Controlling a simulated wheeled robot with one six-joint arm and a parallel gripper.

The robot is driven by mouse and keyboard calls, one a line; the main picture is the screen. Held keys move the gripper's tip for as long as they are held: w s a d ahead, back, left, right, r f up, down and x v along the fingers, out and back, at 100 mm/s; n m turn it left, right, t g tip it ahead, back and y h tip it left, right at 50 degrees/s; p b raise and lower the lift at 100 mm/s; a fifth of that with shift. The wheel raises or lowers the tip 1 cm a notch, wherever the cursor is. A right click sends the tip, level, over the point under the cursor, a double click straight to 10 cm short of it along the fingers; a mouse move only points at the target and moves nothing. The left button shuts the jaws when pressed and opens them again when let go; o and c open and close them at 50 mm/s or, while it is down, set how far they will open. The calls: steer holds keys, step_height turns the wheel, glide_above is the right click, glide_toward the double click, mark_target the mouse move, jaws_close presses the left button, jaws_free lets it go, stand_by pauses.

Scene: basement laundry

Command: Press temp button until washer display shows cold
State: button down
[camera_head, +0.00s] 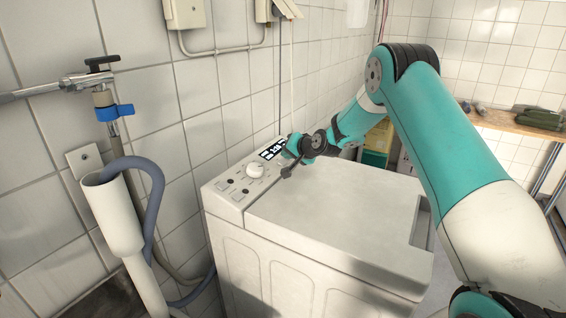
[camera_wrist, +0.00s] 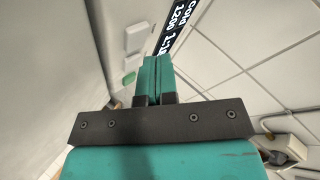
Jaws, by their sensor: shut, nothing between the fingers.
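The washer (camera_head: 330,215) is a white top-loader with its lid down and its control panel along the back edge. The display (camera_head: 272,149) is black with white text, and in the wrist view the display (camera_wrist: 177,20) reads "Cold", "1200" and a partly hidden time.
A white knob (camera_head: 255,169) and small dark buttons sit on the panel left of the display. A tiled wall rises behind. A wooden shelf (camera_head: 505,122) is at right.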

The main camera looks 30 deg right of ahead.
steer(key=shift+s+d+r+p, duration=0.2)
steer(key=shift+r+p, duration=0.25)
steer(key=shift+r, duration=0.35)
steer(key=shift+s+d+r+p, duration=0.15)
steer(key=shift+r+p, duration=0.25)
steer(key=shift+r, duration=0.4)
steer(key=shift+s+d+r+p, duration=0.1)
steer(key=shift+s+r+p, duration=0.15)
steer(key=shift+r+p, duration=0.4)
steer(key=shift+r, duration=0.15)
steer(key=s+a+r+n+g+y, duration=0.1)
steer(key=s+a+r+n+g, duration=0.4)
steer(key=s+a, duration=0.55)
steer(key=s+a+r+n+g+y, duration=0.1)
steer(key=s+a+r+n+y, duration=0.15)
steer(key=s+a+r, duration=0.6)
steer(key=s+a+n+g+h, duration=0.1)
steer(key=s+a+n+g, duration=0.1)
steer(key=s, duration=1.2)
steer(key=s+a+f+n+g+h, duration=0.1)
steer(key=s+n, duration=0.4)
steer(key=s, duration=0.9)
steer(key=a+g, duration=0.1)
steer(key=g, duration=0.1)
steer(key=shift+s+a+f+g, duration=0.2)
steer(key=shift+s+g, duration=0.1)
steer(key=shift+g, duration=0.1)
